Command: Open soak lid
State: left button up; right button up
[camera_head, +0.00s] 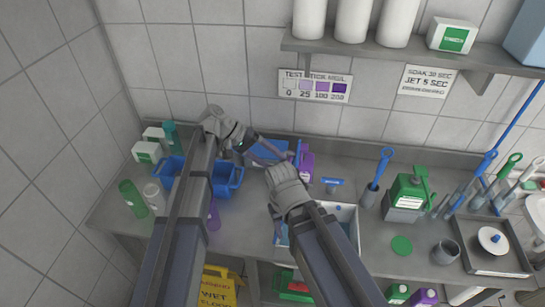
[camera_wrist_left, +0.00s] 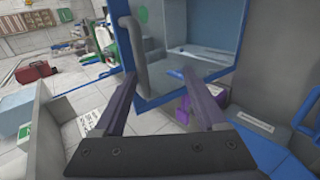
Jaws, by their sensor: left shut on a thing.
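The soak lid, a blue-framed panel (camera_head: 268,152), stands tilted at the back of the counter. In the left wrist view it fills the upper middle as a glassy panel with a blue rim (camera_wrist_left: 158,103) and a grey handle (camera_wrist_left: 131,52). My left gripper (camera_head: 256,141) is at the lid, and its two dark fingers (camera_wrist_left: 163,92) reach up to it, shut on it; the exact contact is hard to see. My right gripper (camera_head: 287,172) hovers over the counter just in front of the lid; its fingers are hidden behind its hand.
A blue tub (camera_head: 236,179) stands left of the lid, a purple jug (camera_head: 306,165) right of it. A pale open bin (camera_head: 347,213) lies partly under my right arm. A green-and-white container (camera_head: 405,196) stands further right. A shelf (camera_head: 400,58) overhangs the back wall.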

pick_arm(q)
jog(key=shift+a+f, duration=0.15)
jog(key=shift+f, duration=0.25)
jog(key=shift+w+r, duration=0.15)
jog(key=p+v, duration=0.5)
jog(key=v, duration=0.2)
jog(key=shift+a+r, duration=0.2)
jog(key=shift+r, duration=0.05)
dwell(0.4)
